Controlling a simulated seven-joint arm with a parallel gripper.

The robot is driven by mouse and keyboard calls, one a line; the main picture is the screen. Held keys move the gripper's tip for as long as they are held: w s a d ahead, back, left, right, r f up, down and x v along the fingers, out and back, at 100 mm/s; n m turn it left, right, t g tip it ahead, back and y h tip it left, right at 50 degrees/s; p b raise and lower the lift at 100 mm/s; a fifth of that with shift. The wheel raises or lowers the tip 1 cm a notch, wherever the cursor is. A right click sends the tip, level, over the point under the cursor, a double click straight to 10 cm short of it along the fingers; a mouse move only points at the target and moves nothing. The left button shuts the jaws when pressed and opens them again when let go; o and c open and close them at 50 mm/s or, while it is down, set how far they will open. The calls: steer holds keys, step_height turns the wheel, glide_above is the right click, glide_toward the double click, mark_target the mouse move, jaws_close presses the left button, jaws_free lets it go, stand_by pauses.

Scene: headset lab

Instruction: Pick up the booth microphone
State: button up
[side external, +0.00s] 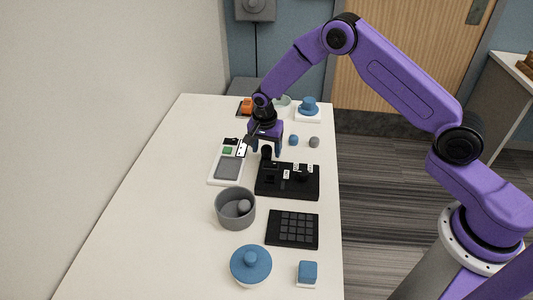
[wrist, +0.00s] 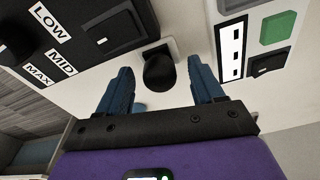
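A dark, round-topped upright piece (wrist: 158,72), which looks like the booth microphone, stands between my fingers in the wrist view, with a pale square patch behind it. In the side view a short black cylinder (side external: 266,153) shows at the same place, just below my gripper (side external: 265,149). In the wrist view my gripper (wrist: 160,70) is open, with one blue finger on each side of the dark piece and gaps visible on both sides. I cannot tell how deep the fingers reach around it.
A black panel marked LOW, MID, MAX (wrist: 100,28) lies close on one side. A white device with a green button (side external: 227,150) lies close on the other. A grey pot (side external: 235,222), black keypad (side external: 292,242) and blue-lidded bowl (side external: 251,264) stand nearer the camera. The table's left side is clear.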

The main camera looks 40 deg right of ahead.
mark_target(267, 146)
steer(key=c, duration=1.1)
steer(key=shift+o, duration=0.2)
steer(key=shift+r, duration=0.5)
step_height(267, 146, up, 2)
steer(key=shift+r, duration=0.1)
steer(key=s+d+r, duration=0.2)
steer(key=s+r, duration=0.7)
steer(key=s, duration=0.5)
steer(key=shift+d+r, duration=0.15)
steer(key=shift+r, duration=0.25)
steer(key=shift+w, duration=0.1)
steer(key=w+a, duration=0.3)
steer(key=a, duration=0.5)
steer(key=shift+w, duration=0.2)
